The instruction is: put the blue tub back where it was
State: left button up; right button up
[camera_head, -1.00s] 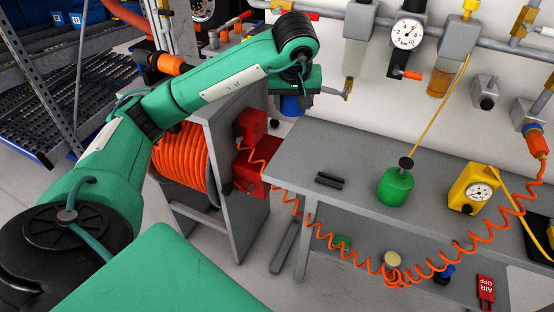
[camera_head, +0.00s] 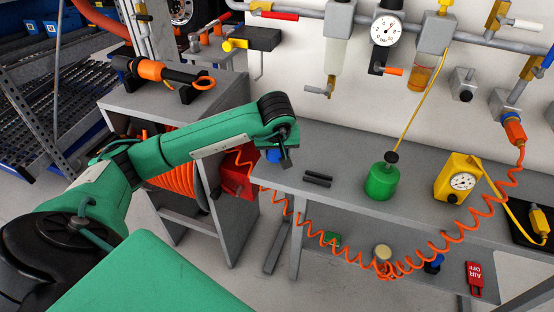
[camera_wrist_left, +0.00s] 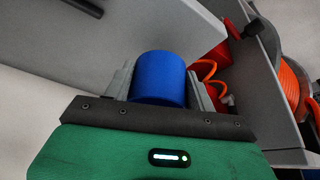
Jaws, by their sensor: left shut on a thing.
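The blue tub (camera_head: 273,156) is a small cylinder, mostly hidden behind my left gripper (camera_head: 284,160) in the head view. In the left wrist view the tub (camera_wrist_left: 158,78) stands out between the two grey fingers of the left gripper (camera_wrist_left: 158,86), which is shut on it. In the head view, gripper and tub are at the left end of the grey bench (camera_head: 345,190). I cannot tell whether the tub touches the bench top. My right gripper is not in view.
Two dark bars (camera_head: 318,179) lie on the bench near the tub. A green canister (camera_head: 382,181) and a yellow gauge box (camera_head: 457,178) stand further right. A coiled orange hose (camera_head: 345,255) hangs along the front. A red box (camera_head: 238,180) is left of the bench.

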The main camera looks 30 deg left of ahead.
aim_at(277, 160)
pick_arm(q)
jog(key=shift+f, duration=1.9)
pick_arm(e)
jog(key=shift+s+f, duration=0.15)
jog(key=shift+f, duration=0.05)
pick_arm(q)
jog(key=shift+f, duration=0.1)
jog(key=o, duration=1.1)
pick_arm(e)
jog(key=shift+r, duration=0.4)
